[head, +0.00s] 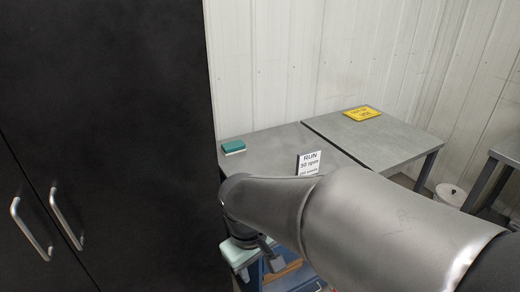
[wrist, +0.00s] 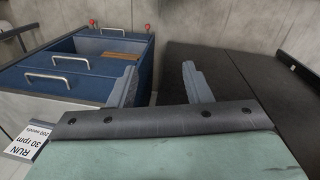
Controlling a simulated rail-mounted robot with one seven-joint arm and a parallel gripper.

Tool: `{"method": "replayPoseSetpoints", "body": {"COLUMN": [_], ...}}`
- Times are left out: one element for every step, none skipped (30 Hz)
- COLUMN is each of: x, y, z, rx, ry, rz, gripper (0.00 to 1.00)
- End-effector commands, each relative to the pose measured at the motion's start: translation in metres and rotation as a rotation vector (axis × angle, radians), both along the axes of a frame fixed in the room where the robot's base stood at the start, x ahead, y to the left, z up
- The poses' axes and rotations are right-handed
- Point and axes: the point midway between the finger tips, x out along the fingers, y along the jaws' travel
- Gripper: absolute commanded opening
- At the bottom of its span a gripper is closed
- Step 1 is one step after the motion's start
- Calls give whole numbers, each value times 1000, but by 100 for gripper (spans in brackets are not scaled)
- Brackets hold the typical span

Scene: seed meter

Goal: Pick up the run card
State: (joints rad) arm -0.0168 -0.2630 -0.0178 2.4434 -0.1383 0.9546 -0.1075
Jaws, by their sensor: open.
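The run card (head: 308,162) is a small white card with dark print, reading "RUN" and an rpm figure. In the head view it stands upright on the grey table, its lower edge hidden by my arm. In the wrist view a white card with "RUN 30 rpm" (wrist: 31,138) shows at the lower left, its print turned, partly cut off by my gripper's body. My gripper (wrist: 164,86) is open, with nothing between its fingers, and the card lies well to the left of them.
A blue bin unit (wrist: 85,68) with metal handles and red knobs is left of my fingers. A green-and-white block (head: 234,147) lies on the grey table (head: 270,149). A yellow sign (head: 362,113) lies on the second table (head: 385,144). A black cabinet (head: 110,110) stands at left.

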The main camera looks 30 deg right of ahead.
Motion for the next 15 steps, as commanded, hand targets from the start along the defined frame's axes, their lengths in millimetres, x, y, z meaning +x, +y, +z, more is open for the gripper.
{"method": "replayPoseSetpoints", "body": {"x": [24, 40, 62, 80, 98, 123, 141, 158, 181, 197, 210, 227, 239, 251, 265], "y": [-18, -31, -51, -68, -85, -107, -125, -142, -165, -180, -193, -210, -221, -231, -244], "z": [-1, 0, 1, 1, 2, 1, 1, 0, 0, -1, -1, -2, -2, -3, -5], "rx": [-62, -107, -176, -230, -285, -360, -415, -470, -541, -590, -634, -687, -724, -758, -803], "ry": [28, 46, 80, 109, 140, 192, 233, 278, 342, 389, 434, 495, 539, 584, 643], "rz": [75, 133, 217, 280, 348, 436, 500, 563, 644, 699, 750, 809, 850, 889, 939], "gripper": [45, 45, 45, 45, 45, 45, 45, 45, 45, 45, 45, 45, 45, 45, 45]}}
